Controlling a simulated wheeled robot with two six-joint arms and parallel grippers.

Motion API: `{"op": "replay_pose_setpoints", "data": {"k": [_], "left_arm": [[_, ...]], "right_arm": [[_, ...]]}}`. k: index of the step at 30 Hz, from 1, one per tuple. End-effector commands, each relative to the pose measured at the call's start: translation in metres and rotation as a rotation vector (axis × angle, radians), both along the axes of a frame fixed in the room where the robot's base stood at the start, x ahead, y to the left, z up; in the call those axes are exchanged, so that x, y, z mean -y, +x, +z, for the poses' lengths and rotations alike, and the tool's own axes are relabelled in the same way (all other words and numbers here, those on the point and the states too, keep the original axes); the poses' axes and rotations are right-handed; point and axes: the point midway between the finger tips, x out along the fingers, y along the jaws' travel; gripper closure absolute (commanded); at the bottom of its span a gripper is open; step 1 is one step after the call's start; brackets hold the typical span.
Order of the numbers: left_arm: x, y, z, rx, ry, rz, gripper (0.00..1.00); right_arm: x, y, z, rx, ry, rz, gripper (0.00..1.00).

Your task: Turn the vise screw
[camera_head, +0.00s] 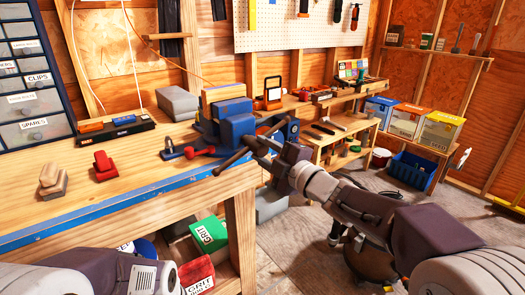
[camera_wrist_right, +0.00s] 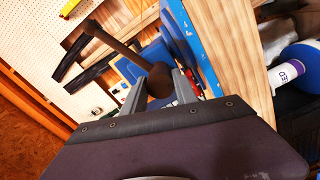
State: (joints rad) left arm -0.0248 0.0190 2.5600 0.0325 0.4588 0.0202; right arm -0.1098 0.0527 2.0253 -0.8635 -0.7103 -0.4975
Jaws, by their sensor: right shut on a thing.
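The blue vise (camera_head: 232,122) sits at the right end of the wooden workbench. A dark bar handle (camera_head: 232,160) runs slantwise across the front of its screw. My right gripper (camera_head: 266,150) reaches in from the right and is shut at the handle. In the right wrist view the brown handle (camera_wrist_right: 118,46) runs from the upper left to a rounded brown part between the two grey fingers of my right gripper (camera_wrist_right: 160,84). The fingers hide part of the screw. My left arm shows at the lower left of the head view, but its fingers are out of frame.
Open floor lies right of the bench, before a blue crate (camera_head: 411,170).

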Motion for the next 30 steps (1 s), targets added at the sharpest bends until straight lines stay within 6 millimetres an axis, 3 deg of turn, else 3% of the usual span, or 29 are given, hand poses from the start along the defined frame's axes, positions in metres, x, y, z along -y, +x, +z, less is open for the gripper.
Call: {"op": "replay_pose_setpoints", "data": {"k": [5, 6, 8, 19, 30], "left_arm": [[0.0, 0.0, -0.001, 0.0, 0.0, 0.0, 0.64], [0.0, 0.0, -0.001, 0.0, 0.0, 0.0, 0.64], [0.0, 0.0, -0.001, 0.0, 0.0, 0.0, 0.64], [0.0, 0.0, 0.001, 0.0, 0.0, 0.0, 0.64], [0.0, 0.0, 0.014, 0.0, 0.0, 0.0, 0.64]], "right_arm": [[0.001, 0.0, -0.007, -0.014, -0.008, -0.004, 1.0], [0.001, 0.0, -0.007, -0.014, -0.008, -0.003, 0.57], [0.001, 0.0, -0.007, -0.012, -0.006, -0.003, 0.44], [0.006, -0.006, -0.001, -0.003, -0.002, -0.003, 0.44], [0.05, -0.065, -0.001, -0.006, -0.004, -0.007, 0.44]]}}
